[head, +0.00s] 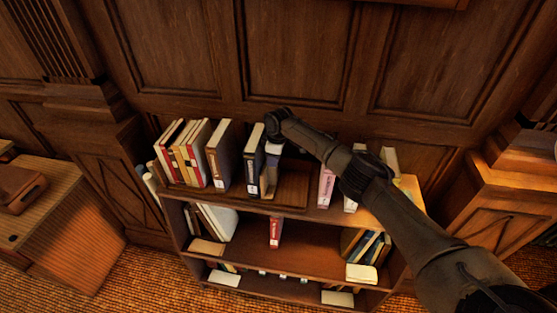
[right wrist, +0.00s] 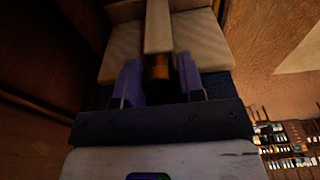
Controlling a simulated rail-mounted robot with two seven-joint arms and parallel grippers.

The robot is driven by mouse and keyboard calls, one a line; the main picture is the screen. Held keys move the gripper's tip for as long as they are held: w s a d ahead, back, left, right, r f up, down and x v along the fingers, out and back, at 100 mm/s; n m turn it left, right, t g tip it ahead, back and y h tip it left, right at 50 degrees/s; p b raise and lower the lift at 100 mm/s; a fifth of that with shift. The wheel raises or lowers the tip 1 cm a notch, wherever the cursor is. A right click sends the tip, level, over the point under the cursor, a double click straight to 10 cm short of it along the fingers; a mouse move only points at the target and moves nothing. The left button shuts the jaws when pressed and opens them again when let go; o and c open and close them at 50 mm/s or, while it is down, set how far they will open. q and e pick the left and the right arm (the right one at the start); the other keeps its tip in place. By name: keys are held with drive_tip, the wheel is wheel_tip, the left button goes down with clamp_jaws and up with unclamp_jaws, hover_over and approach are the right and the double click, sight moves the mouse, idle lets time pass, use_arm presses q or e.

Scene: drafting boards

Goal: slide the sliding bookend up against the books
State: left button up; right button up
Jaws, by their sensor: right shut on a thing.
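My right arm reaches over the bookcase from the right. Its gripper (head: 272,150) points down at the top shelf, just right of a dark book (head: 252,162). In the right wrist view, the gripper's two bluish fingers (right wrist: 160,84) are closed about a small brass-coloured piece (right wrist: 157,66) on a pale wooden part, which I take as the sliding bookend (right wrist: 157,28). In the head view, a tan part of the bookend (head: 268,182) shows below the gripper, close to the dark book. Whether they touch is hidden. My left gripper is out of view.
A row of books (head: 183,155) and another dark book (head: 220,152) stand further left on the top shelf. A bare wooden stretch (head: 293,188) lies right of the gripper, then a pink-spined book (head: 326,186). A panelled wall (head: 290,55) stands close behind.

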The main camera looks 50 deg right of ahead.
drive_tip(key=shift+w+a, duration=0.1)
drive_tip(key=shift+w, duration=0.05)
idle(0.3)
drive_tip(key=shift+w+a+f+b, duration=0.2)
drive_tip(key=shift+w+b, duration=0.1)
drive_tip(key=shift+b, duration=0.1)
drive_tip(key=w+b, duration=0.1)
drive_tip(key=b, duration=0.1)
drive_tip(key=w+a+b, duration=0.1)
drive_tip(key=w+b, duration=0.1)
drive_tip(key=w+a+b, duration=0.1)
drive_tip(key=b, duration=0.1)
drive_tip(key=shift+w+a, duration=0.25)
drive_tip(key=shift+w, duration=0.05)
drive_tip(key=shift+r, duration=0.1)
drive_tip(key=shift+w, duration=0.1)
